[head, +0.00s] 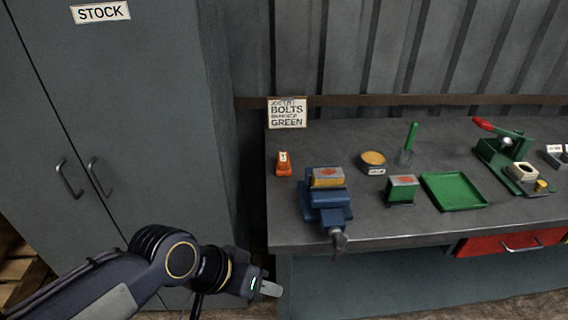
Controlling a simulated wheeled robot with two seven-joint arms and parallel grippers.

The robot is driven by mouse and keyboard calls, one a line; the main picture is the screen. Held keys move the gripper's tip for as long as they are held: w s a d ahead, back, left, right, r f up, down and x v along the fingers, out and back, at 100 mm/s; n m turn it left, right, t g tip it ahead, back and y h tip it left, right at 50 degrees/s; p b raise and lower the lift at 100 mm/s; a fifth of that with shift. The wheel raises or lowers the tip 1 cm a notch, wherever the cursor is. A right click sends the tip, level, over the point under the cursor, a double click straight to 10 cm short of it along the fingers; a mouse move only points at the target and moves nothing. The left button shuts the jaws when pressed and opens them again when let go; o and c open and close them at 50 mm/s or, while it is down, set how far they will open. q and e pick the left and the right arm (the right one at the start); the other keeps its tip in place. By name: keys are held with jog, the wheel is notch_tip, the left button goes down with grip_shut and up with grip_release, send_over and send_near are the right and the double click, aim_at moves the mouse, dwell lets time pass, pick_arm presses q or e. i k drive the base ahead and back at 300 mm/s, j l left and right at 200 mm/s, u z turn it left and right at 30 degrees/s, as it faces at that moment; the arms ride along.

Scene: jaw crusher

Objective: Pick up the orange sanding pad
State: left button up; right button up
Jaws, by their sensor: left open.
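A small orange block with a pale label (284,168) sits near the left end of the grey bench top (400,228); it looks like the orange sanding pad, though its details are too small to be certain. My left gripper (270,288) is low in front of the bench's left front corner, below and well short of the orange block. It is open, and nothing shows in it. My right gripper is out of view.
A blue vise (328,206) holding a yellowish block stands right of the orange block. A round tin (373,158), a green box (402,191), a green tray (454,191) and a green press with red handle (505,150) are farther right. A grey cabinet (130,110) stands left.

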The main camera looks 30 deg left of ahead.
aim_at(283, 162)
jog(key=i+l+u, duration=0.25)
jog(key=i, duration=0.3)
jog(key=i+l+u, duration=0.3)
jog(key=i+l, duration=0.2)
